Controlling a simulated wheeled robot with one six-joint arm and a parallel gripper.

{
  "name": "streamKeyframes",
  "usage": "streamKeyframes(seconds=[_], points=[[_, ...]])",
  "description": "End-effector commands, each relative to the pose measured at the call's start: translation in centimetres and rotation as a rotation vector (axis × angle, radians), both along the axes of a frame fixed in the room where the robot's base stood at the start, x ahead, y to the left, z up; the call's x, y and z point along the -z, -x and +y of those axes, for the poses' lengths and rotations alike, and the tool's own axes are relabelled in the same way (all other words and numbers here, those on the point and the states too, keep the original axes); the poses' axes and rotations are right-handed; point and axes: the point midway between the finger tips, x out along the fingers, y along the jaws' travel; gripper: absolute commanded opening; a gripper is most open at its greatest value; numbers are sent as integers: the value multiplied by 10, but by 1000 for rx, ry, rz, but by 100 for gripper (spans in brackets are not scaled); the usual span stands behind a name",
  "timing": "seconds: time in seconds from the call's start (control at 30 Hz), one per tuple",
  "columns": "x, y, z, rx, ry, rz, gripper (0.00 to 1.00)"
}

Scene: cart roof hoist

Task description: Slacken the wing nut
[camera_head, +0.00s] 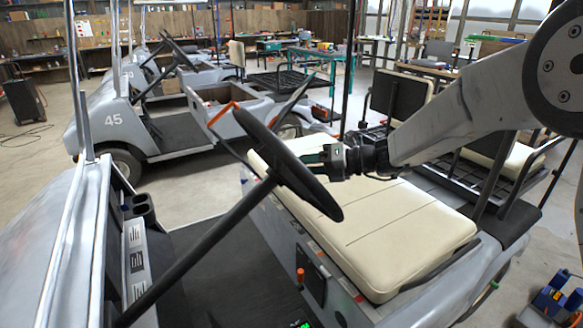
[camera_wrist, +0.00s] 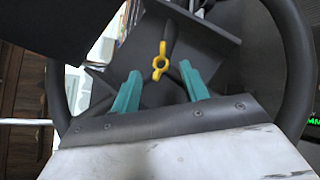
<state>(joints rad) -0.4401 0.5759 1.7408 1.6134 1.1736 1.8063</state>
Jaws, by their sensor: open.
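The yellow wing nut (camera_wrist: 160,62) shows in the wrist view, in front of a dark bracket or plate (camera_wrist: 207,40). My gripper (camera_wrist: 160,86) has two teal fingers spread apart, one on each side below the nut in the picture. The fingers look empty, and I cannot tell how far the nut lies beyond their tips. In the head view my gripper (camera_head: 314,158) is beside the black steering wheel (camera_head: 290,165). The wing nut cannot be made out there.
The wheel's rim (camera_wrist: 304,65) also curves around the wrist view. The cart's cream seat (camera_head: 385,225) lies below my arm. A second cart (camera_head: 125,115) marked 45 stands at the left. Open floor (camera_head: 190,190) lies between the carts.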

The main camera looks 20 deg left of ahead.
Motion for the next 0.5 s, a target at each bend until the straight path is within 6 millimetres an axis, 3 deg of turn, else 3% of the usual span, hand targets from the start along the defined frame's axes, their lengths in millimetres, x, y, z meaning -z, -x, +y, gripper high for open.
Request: streamKeyframes(seconds=[0.2, 0.5], points=[[7, 4, 28, -3, 0, -1, 45], [8, 4, 35, 0, 0, -3, 45]])
